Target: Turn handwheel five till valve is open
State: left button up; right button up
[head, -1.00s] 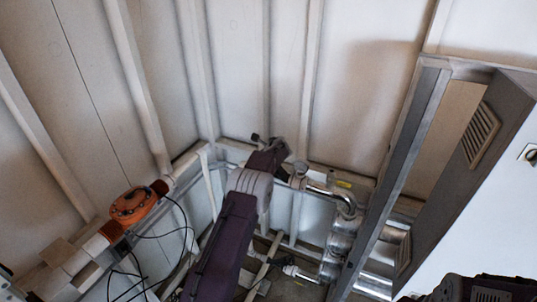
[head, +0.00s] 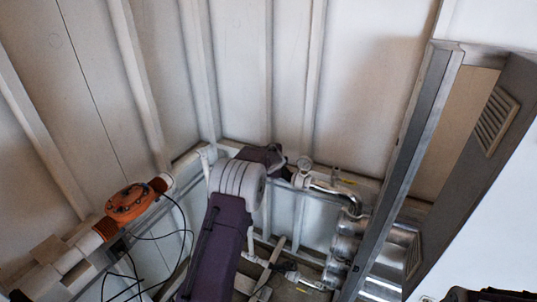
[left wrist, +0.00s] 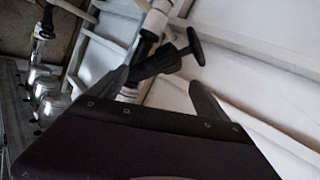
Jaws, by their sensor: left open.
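A black valve with a T-shaped handle (left wrist: 195,46) on a white pipe shows in the left wrist view; I cannot tell if it is handwheel five. My left gripper (left wrist: 160,76) is open, one finger on each side of the black valve body (left wrist: 152,66) in the picture. I cannot tell whether the fingers touch it. In the head view my purple left arm reaches to the pipes in the corner, and its wrist hides the gripper tips and this handle.
An orange fitting (head: 130,203) with black cables sits on the left pipe. A gauge (head: 304,164), shiny pipes (head: 347,245) and a dark-handled fitting (head: 287,266) stand right of my arm. A grey metal frame (head: 405,165) stands farther right. Ribbed white walls close the corner.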

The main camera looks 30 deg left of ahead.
pick_arm(q)
notch_tip(320, 180, down, 4)
jog(key=a+n+t+h+b, duration=0.1)
jog(key=n+t+h+b, duration=0.15)
jog(key=n, duration=1.05)
jog(key=s+a+r+n+t+y+b, duration=0.1)
jog(key=a+r+n+t+b, duration=0.2)
jog(key=a+n+t, duration=0.55)
pick_arm(e)
notch_tip(320, 180, down, 7)
pick_arm(q)
jog(key=shift+w+d+n+g+p, duration=0.2)
jog(key=shift+w+n+g+p, duration=0.45)
jog(key=shift+w, duration=0.85)
jog(key=shift+w+d+n+g+p, duration=0.3)
jog(key=shift+w+p, duration=0.55)
jog(key=shift+w, duration=0.65)
jog(key=shift+w+d+n+g+p, duration=0.15)
jog(key=shift+w+n+g+p, duration=0.4)
jog(key=shift+w, duration=0.95)
pick_arm(e)
jog(key=shift+a+r, duration=0.1)
jog(key=shift+r, duration=2.1)
